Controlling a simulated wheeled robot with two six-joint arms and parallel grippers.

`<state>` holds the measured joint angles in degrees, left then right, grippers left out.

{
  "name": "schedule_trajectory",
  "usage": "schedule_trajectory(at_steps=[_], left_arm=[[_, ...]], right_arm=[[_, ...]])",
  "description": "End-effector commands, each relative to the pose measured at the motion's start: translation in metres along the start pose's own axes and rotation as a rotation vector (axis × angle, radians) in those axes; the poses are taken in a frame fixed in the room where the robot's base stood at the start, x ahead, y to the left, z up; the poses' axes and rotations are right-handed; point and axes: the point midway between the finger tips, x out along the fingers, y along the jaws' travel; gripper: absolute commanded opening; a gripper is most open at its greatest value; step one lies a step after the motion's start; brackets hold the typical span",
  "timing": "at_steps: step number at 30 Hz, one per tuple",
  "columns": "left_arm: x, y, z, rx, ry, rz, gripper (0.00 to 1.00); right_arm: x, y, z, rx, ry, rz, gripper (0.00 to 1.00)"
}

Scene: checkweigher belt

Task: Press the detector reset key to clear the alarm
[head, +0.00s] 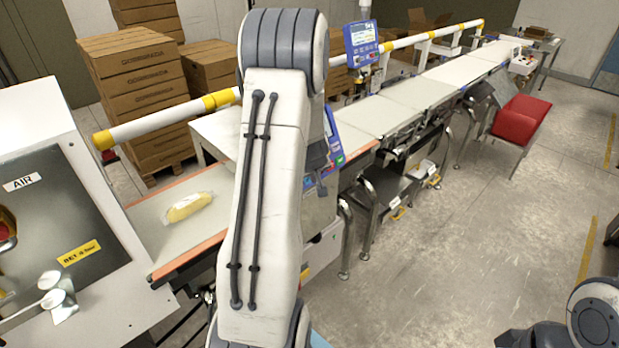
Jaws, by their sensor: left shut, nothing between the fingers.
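My left arm stands upright across the middle of the head view. My left gripper (318,158) shows only in part beside it, dark and shut, with nothing seen between its fingers. It is close in front of a blue-framed control panel (332,127) on the detector, which is mostly hidden behind my arm. A small green key (340,160) shows at the panel's lower right edge. I cannot make out the reset key, nor whether the fingertips touch the panel. My right gripper is not in view; only part of that arm shows at the lower right.
A clear-wrapped yellow pack (188,207) lies on the near belt (160,235). A second blue display (361,43) stands over the line. A yellow and white rail (165,120) runs behind. A steel cabinet (50,215) is at left, a red bin (521,118) at right. The right floor is open.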

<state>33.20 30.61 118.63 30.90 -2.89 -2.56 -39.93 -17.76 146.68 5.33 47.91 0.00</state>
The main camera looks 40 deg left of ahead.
Motion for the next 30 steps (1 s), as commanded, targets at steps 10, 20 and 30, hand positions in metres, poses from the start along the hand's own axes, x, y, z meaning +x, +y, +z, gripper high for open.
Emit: schedule_trajectory(at_steps=[10,20,30], left_arm=[[-0.004,0.003,0.003,0.000,0.002,0.000,0.00],[-0.022,0.015,0.011,0.001,0.000,0.001,0.00],[-0.040,0.029,0.027,0.000,0.001,0.001,0.00]], right_arm=[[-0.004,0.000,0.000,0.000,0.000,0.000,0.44],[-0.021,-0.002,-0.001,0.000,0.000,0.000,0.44],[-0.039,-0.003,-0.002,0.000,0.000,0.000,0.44]])
